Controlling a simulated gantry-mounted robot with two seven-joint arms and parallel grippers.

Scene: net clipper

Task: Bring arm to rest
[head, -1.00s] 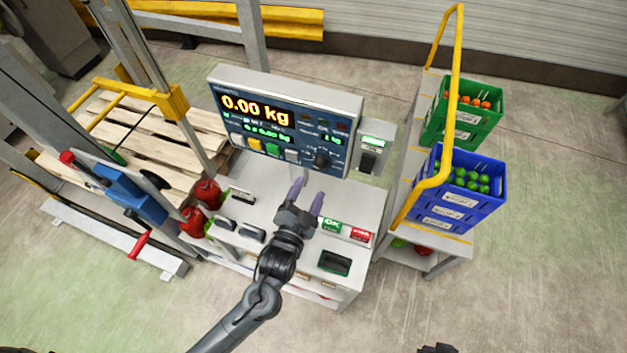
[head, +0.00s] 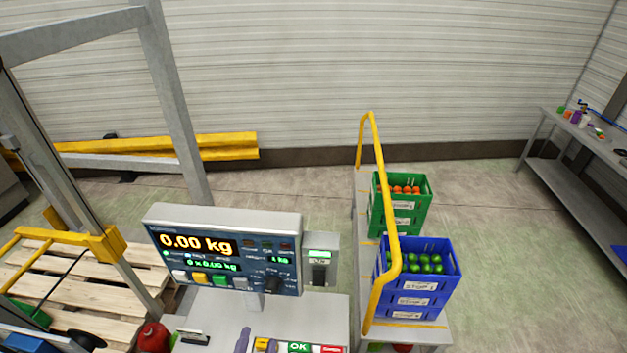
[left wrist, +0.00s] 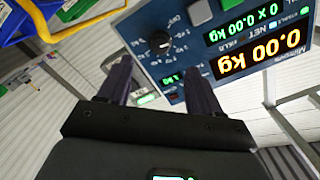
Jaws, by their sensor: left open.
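My left gripper (head: 258,343) shows only as fingertips at the bottom edge of the head view, in front of the scale display. In the left wrist view, its two dark fingers (left wrist: 158,85) stand apart with nothing between them. The scale display (head: 225,252) reads 0.00 kg above the white bench (head: 225,318). It also shows upside down in the left wrist view (left wrist: 235,52), close beyond the fingers. The rest of my left arm is out of the head view. My right gripper is not in view.
A cart with a yellow rail (head: 381,200) carries a green crate (head: 401,227) of orange items and blue crates (head: 415,300) with green items. A wooden pallet (head: 75,275) lies at left. A grey table (head: 580,145) stands far right. Open floor (head: 510,260) lies between.

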